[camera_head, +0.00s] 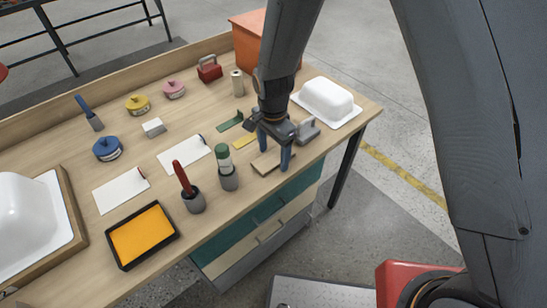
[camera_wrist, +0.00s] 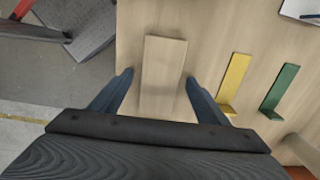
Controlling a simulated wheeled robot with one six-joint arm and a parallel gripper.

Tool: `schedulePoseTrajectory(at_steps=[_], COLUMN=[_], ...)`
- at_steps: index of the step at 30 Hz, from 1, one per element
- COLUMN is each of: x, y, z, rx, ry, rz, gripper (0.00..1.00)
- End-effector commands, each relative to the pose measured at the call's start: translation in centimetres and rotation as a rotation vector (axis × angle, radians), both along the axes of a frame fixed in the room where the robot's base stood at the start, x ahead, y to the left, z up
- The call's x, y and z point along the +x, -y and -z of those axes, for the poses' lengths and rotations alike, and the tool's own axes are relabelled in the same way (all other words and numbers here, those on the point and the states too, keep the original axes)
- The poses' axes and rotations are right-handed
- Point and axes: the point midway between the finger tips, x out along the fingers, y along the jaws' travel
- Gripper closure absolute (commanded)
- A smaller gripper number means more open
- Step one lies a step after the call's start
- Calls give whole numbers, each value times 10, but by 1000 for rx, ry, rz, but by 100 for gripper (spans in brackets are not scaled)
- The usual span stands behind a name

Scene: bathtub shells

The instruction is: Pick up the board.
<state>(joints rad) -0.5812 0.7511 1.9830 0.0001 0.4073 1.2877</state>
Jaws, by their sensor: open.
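The board (camera_head: 265,162) is a small light wooden rectangle lying flat near the table's front edge. In the wrist view the board (camera_wrist: 163,66) lies lengthwise between the two blue fingers, with a gap on each side. My gripper (camera_head: 274,150) is open above the board in the head view, and its open fingers also show in the wrist view (camera_wrist: 157,82). The arm and fingers partly hide the board in the head view. The wrist view does not show whether the fingertips touch the table.
A yellow strip (camera_wrist: 234,84) and a green strip (camera_wrist: 279,89) lie beside the board. A green-topped container (camera_head: 227,172) stands to its left. A grey-handled tool (camera_head: 306,130) and a white tub shell (camera_head: 327,100) are at right. The table's front edge is close.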

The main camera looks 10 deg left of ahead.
Motion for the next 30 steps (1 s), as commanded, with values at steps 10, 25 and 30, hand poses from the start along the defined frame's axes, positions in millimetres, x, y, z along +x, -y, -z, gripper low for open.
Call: schedulePoseTrajectory(at_steps=[10,25,30], x=[0,1,1], y=[0,0,-1], z=[1,-3,-16], rx=[0,1,2], ry=[0,1,3], rz=[0,0,0], gripper=[52,78,78])
